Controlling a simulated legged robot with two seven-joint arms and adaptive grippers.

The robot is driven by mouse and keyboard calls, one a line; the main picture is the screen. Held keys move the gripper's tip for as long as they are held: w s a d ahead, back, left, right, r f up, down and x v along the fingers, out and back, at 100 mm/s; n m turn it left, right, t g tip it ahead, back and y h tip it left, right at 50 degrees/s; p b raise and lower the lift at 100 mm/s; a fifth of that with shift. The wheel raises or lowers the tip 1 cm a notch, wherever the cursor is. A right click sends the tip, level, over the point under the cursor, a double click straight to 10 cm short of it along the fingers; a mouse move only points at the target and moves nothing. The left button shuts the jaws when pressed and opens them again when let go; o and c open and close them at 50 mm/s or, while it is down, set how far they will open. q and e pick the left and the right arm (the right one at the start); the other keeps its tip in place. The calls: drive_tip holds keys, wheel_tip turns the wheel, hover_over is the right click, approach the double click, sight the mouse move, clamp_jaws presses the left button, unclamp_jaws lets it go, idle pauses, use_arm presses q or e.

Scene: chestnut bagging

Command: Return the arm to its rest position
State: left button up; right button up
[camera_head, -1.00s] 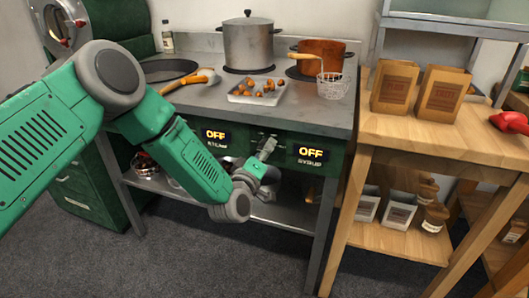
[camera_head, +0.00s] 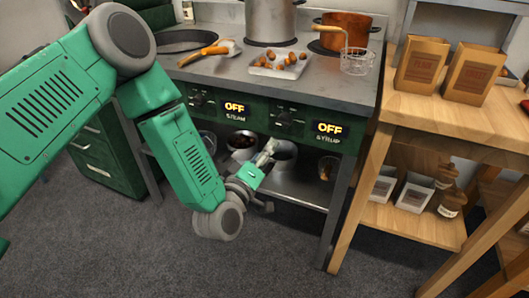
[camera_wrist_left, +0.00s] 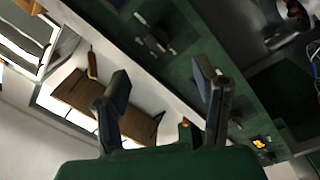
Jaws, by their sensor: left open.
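My left arm reaches in from the left of the head view, bent downward in front of the stove counter. Its gripper (camera_head: 264,178) is below the counter top, in front of the shelf under the stove. In the left wrist view the two fingers (camera_wrist_left: 162,80) stand wide apart with nothing between them. Whether the gripper touches the stove cannot be told. My right gripper is not in view.
The stove counter (camera_head: 330,88) holds a tray (camera_head: 262,69) of chestnuts, a steel pot (camera_head: 270,20), a copper pot (camera_head: 345,33) and a wire basket (camera_head: 356,62). Paper bags (camera_head: 422,65) stand on the wooden table (camera_head: 400,107) at right. Carpet (camera_head: 280,250) below is clear.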

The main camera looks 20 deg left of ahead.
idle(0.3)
use_arm(q)
drive_tip(key=shift+f, duration=0.1)
drive_tip(key=s+f+m+g+h+p, duration=0.1)
drive_tip(key=s+f+m+g+p, duration=0.3)
drive_tip(key=s+f+m+g, duration=0.85)
drive_tip(key=s+a+f+g+y+p, duration=0.1)
drive_tip(key=s+a+g, duration=0.1)
drive_tip(key=s, duration=0.9)
drive_tip(key=s+a+f+n+g+y, duration=0.1)
drive_tip(key=s+a, duration=0.4)
drive_tip(key=s, duration=0.6)
drive_tip(key=shift+s+a+f+g+p, duration=0.15)
drive_tip(key=shift+a+f+g+p, duration=0.35)
drive_tip(key=shift+g, duration=0.75)
drive_tip(key=shift+d+f, duration=0.15)
drive_tip(key=shift+d, duration=0.05)
